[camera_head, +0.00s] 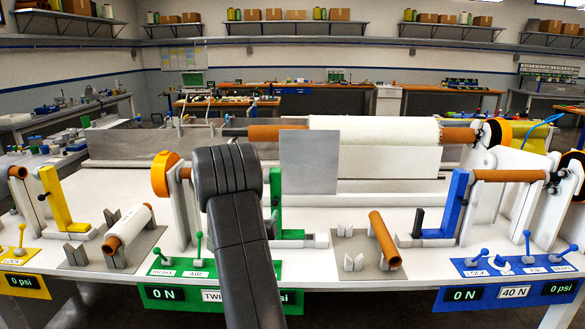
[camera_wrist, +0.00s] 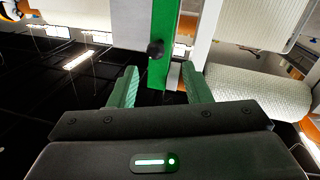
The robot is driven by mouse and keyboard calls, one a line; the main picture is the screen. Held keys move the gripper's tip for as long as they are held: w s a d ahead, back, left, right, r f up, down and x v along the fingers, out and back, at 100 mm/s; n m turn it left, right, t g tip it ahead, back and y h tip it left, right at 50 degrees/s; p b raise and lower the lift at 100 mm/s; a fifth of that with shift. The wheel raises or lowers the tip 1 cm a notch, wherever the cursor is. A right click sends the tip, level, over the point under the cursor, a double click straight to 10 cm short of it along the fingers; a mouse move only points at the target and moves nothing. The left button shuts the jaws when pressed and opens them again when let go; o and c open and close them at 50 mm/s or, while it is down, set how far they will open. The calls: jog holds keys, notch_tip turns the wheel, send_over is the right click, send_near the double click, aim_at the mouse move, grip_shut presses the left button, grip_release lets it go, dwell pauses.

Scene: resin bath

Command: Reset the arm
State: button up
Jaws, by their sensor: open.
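My gripper (camera_wrist: 158,78) shows in the wrist view with its two green fingers apart and nothing between them. A green post (camera_wrist: 164,45) with a black knob (camera_wrist: 155,48) stands beyond the fingertips; I cannot tell whether they touch. A white textured roll (camera_wrist: 258,97) lies to the right of the right finger. In the head view my dark grey arm rises at the centre, in front of the green station (camera_head: 276,192), and hides part of it. My gripper is not visible there.
The white bench (camera_head: 340,215) carries a yellow station (camera_head: 54,196) at left and a blue station (camera_head: 455,203) at right. A white roll (camera_head: 128,224) and a brown tube (camera_head: 384,238) rest on grey stands. A large white roll (camera_head: 375,132) spans behind a grey panel (camera_head: 309,162).

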aim_at(276, 205)
jog(key=w, duration=0.3)
jog(key=w+d+p, duration=0.1)
jog(key=w, duration=0.1)
jog(key=w+d, duration=0.1)
jog(key=w, duration=0.2)
jog(key=shift+w+p, duration=0.3)
jog(key=shift+p, duration=0.05)
jog(key=shift+w+d, duration=0.1)
jog(key=shift+d, duration=0.35)
